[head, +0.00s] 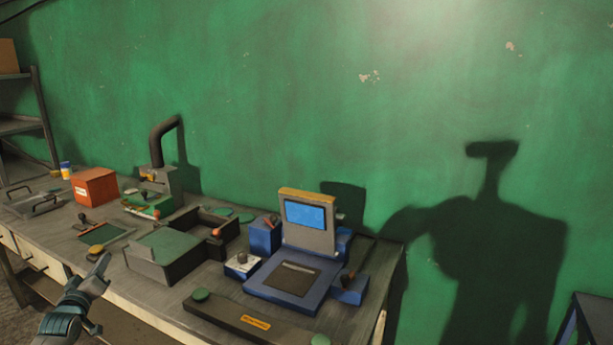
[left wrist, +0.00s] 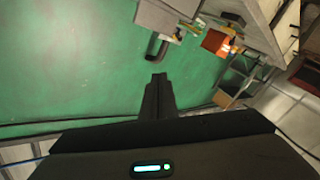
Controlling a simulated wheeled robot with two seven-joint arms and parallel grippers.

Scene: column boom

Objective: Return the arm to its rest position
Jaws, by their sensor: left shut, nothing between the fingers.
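My left gripper (head: 103,264) is at the lower left of the head view, in front of the workbench's front edge. Its fingers are shut with nothing between them. In the left wrist view the closed fingers (left wrist: 159,80) point toward the green wall. The gripper looks apart from the items on the bench, though the exact gap is hard to judge. My right gripper is not in view.
The workbench (head: 365,322) carries a blue device with a screen (head: 306,215), a grey open box (head: 185,262), an orange box (head: 95,187) and a dark bent pipe (head: 160,135). Shelves (head: 20,126) stand at the far left. The green wall (head: 300,90) is behind.

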